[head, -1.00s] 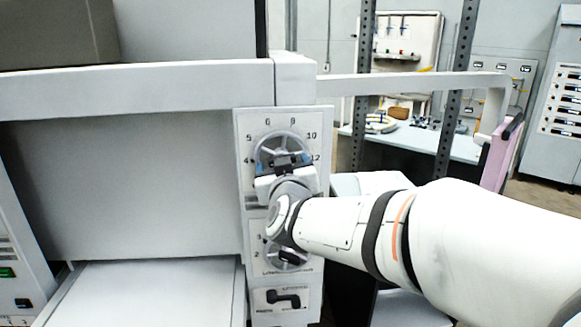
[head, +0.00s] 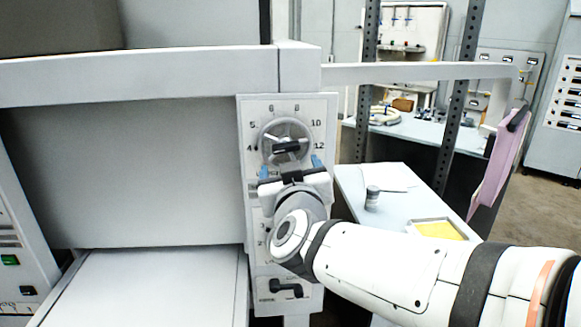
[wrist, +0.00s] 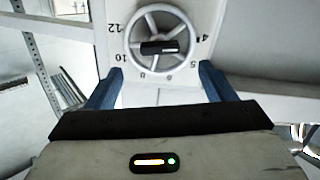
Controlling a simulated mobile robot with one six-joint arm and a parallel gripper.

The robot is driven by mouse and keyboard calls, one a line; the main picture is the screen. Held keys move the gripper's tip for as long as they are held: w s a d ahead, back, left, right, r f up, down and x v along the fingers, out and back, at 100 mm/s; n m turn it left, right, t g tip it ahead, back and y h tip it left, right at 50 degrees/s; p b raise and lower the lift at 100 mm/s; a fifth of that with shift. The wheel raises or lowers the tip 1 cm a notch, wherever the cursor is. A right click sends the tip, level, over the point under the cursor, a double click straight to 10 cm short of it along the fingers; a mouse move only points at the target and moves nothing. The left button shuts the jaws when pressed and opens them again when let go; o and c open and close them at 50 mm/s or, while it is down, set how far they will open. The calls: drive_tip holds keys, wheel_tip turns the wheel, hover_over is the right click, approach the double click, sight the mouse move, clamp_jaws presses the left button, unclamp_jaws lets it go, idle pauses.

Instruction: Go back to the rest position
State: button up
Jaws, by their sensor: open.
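My gripper (head: 290,167) is open and empty in front of the machine's control panel, just below the upper dial. Its two blue fingertips stand apart. In the wrist view my gripper (wrist: 160,85) shows its fingers spread on either side, with the round dial (wrist: 158,22) beyond them. The dial (head: 286,143) is a grey ring with a black bar handle and numbers around it. The fingers appear clear of it. A lower dial is mostly hidden behind my wrist. A black lever (head: 286,289) sits at the panel's bottom.
The sheeter's long grey rail (head: 140,78) crosses at the left above a flat white bed (head: 160,290). At right, a table (head: 390,205) holds a small jar (head: 372,197) and a yellow-filled tray (head: 436,230).

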drive_tip(key=shift+f, duration=0.1)
idle(0.4)
drive_tip(key=s+d+f+g+y+b, duration=0.1)
drive_tip(key=s+d+f+g, duration=0.25)
drive_tip(key=f, duration=0.35)
drive_tip(key=s+d+f+g+b, duration=0.1)
drive_tip(key=s+d+f+g, duration=0.2)
drive_tip(key=f+g, duration=0.35)
drive_tip(key=s+d+f+m+g+h+b, duration=0.1)
drive_tip(key=s+d+f+m+g+h, duration=0.2)
drive_tip(key=s+d+f, duration=0.6)
drive_tip(key=s+g, duration=0.1)
drive_tip(key=s, duration=0.1)
drive_tip(key=shift+s+d, duration=0.3)
drive_tip(key=shift+s+d+f+m, duration=0.15)
drive_tip(key=shift+s+f+m, duration=0.05)
drive_tip(key=shift+s+m, duration=0.1)
drive_tip(key=shift+c, duration=0.3)
